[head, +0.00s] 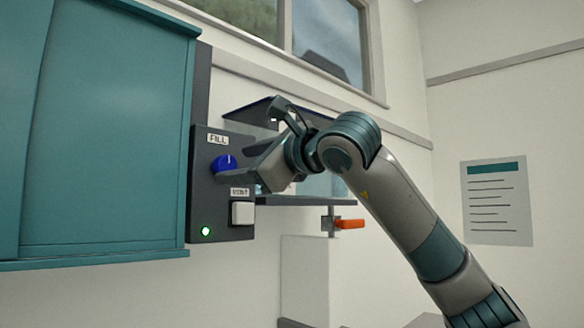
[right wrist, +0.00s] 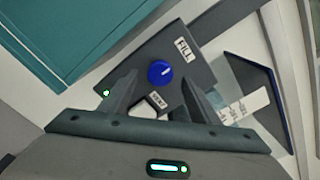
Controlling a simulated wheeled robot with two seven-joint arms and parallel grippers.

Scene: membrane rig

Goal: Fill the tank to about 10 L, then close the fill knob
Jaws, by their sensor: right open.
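The blue fill knob (head: 222,162) sits under the FILL label on a dark control panel (head: 203,190). It also shows in the right wrist view (right wrist: 160,72), with a short white mark on its face. My right gripper (head: 232,176) is open in front of the panel, its fingers close to the knob. In the right wrist view, the fingers (right wrist: 158,80) stand on either side of the knob, with nothing visibly held; I cannot tell whether they touch it. The tank (head: 318,186) is mostly hidden behind my right gripper and wrist, and its water level cannot be read. My left gripper is out of view.
A white VENT button (head: 243,213) and a lit green lamp (head: 206,231) are low on the panel. A teal cabinet (head: 110,140) stands left of it. A grey shelf (head: 300,201) and an orange valve handle (head: 350,224) are on the right.

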